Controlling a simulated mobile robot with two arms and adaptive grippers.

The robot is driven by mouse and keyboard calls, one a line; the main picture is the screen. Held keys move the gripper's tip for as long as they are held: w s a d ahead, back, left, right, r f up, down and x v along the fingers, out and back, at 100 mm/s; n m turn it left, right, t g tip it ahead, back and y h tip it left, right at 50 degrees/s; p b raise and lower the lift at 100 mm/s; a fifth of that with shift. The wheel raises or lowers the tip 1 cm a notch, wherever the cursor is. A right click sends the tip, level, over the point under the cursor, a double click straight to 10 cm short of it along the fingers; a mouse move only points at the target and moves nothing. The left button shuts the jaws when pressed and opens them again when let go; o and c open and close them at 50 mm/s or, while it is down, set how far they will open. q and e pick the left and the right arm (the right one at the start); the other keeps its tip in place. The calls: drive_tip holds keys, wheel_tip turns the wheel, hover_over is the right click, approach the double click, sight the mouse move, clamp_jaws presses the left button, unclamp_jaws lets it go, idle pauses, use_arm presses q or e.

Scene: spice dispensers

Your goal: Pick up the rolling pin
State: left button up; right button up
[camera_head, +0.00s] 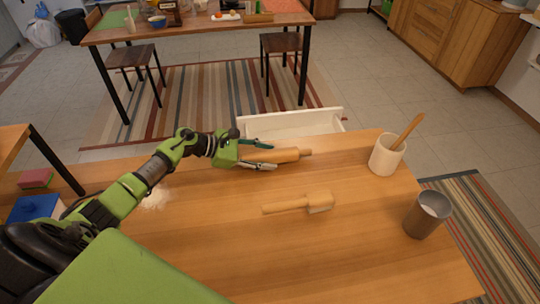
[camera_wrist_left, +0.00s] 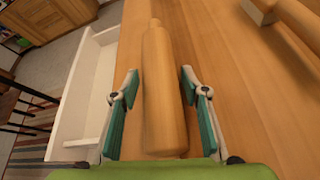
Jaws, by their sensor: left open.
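The wooden rolling pin (camera_head: 283,155) lies on the wooden counter near its far edge. In the left wrist view the rolling pin (camera_wrist_left: 163,90) runs lengthwise between my open fingers, with a gap on either side. My left gripper (camera_head: 258,155) is open around the near part of the pin, its green-padded fingers on both sides; it also shows in the left wrist view (camera_wrist_left: 157,88). The pin's left end is hidden by the gripper in the head view. My right gripper is not in view.
A white crock (camera_head: 387,154) with a wooden utensil and a metal cup (camera_head: 427,215) stand at the right. An open white drawer (camera_head: 290,123) juts out beyond the far edge.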

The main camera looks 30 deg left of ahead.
use_arm(q)
drive_tip(key=c, duration=1.1)
drive_tip(key=shift+r, duration=0.2)
